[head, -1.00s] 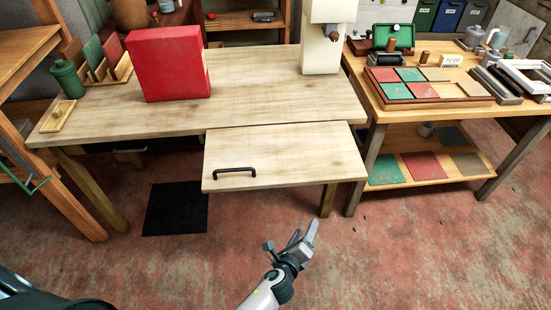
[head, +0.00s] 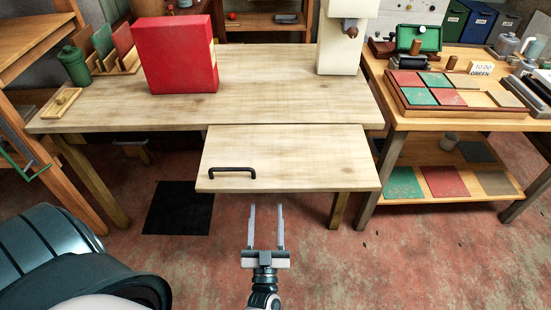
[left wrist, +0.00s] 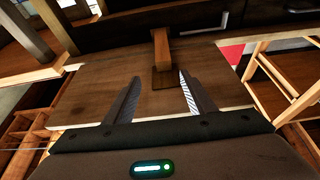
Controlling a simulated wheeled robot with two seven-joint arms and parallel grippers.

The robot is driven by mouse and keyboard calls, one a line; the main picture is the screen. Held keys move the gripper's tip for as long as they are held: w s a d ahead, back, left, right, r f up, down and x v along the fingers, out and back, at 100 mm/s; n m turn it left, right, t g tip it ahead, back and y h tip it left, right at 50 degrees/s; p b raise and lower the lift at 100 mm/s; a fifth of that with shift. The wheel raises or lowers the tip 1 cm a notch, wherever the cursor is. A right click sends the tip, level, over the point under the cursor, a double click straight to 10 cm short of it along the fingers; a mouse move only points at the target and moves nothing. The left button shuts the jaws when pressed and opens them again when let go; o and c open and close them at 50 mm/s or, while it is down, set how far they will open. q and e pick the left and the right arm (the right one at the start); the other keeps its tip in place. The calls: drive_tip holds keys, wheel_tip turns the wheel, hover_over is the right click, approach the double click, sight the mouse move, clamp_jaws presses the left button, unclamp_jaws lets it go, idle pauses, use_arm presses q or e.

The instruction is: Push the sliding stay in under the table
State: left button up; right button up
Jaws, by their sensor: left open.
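The sliding stay (head: 300,153) is a pale wooden board. It sticks out toward me from under the front edge of the wooden table (head: 265,95) in the head view. A dark bar handle (head: 232,171) sits near its front left corner. My left gripper (head: 266,208) is open and empty, in front of the stay's front edge in the picture, with its fingers pointing toward it. A gap of floor shows between them. In the left wrist view the open fingers (left wrist: 157,90) lie before a brown wooden panel, which I cannot identify surely. My right gripper is not seen.
A red box (head: 178,55) and a cream machine (head: 344,40) stand on the table. A second table (head: 440,125) with a tray of tiles (head: 408,110) is at the right. A black mat (head: 178,208) lies on the floor. The floor before the stay is clear.

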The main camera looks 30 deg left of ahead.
use_arm(q)
drive_tip(key=shift+s+a+n+y, duration=0.15)
drive_tip(key=shift+a+n+y, duration=0.1)
drive_tip(key=shift+n+y, duration=0.05)
drive_tip(key=p+x, duration=0.2)
drive_tip(key=x, duration=1.5)
drive_tip(key=shift+a+f, duration=0.1)
drive_tip(key=shift+w, duration=0.25)
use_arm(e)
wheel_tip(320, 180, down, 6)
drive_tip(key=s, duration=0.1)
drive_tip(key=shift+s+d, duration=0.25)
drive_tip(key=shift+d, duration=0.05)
